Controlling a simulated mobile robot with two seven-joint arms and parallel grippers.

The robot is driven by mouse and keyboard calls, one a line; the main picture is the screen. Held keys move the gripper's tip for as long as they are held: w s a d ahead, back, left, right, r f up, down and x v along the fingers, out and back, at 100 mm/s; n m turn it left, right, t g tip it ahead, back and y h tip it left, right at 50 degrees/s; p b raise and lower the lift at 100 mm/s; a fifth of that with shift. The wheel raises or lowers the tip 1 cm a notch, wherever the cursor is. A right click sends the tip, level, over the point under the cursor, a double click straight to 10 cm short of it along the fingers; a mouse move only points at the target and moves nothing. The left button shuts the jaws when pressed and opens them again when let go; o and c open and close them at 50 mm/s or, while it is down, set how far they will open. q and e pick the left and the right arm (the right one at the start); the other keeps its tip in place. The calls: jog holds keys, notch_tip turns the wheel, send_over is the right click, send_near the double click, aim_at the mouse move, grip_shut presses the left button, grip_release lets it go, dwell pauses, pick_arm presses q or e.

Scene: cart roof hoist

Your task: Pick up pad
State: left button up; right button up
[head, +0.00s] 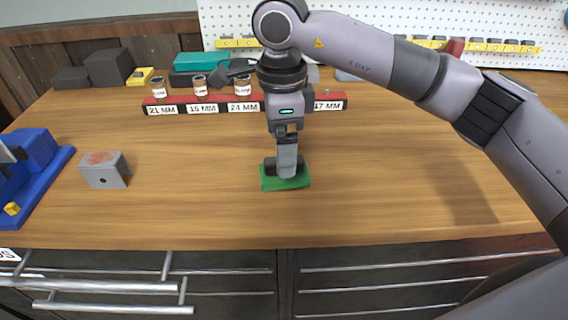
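The green pad (267,184) lies flat on the wooden workbench, near the middle of the head view. My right gripper (285,170) points straight down over the pad, with its fingertips at or just above the pad's surface. It covers the middle of the pad; green shows around it. The fingers are seen end-on, so the gap between them and any grip on the pad are hidden. My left gripper is not in view.
A grey block with a reddish top (105,180) stands to the left, beside a blue fixture (50,185). Dark boxes (108,67) stand at back left. Bench (400,190) right of the pad is clear.

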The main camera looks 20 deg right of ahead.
jog(key=f+p, duration=0.1)
jog(key=f, duration=0.4)
jog(key=shift+d, duration=0.2)
jog(key=c, duration=1.1)
jog(key=shift+c, duration=0.2)
notch_tip(320, 180, up, 20)
jog(key=shift+o, duration=0.9)
jog(key=shift+c, duration=0.3)
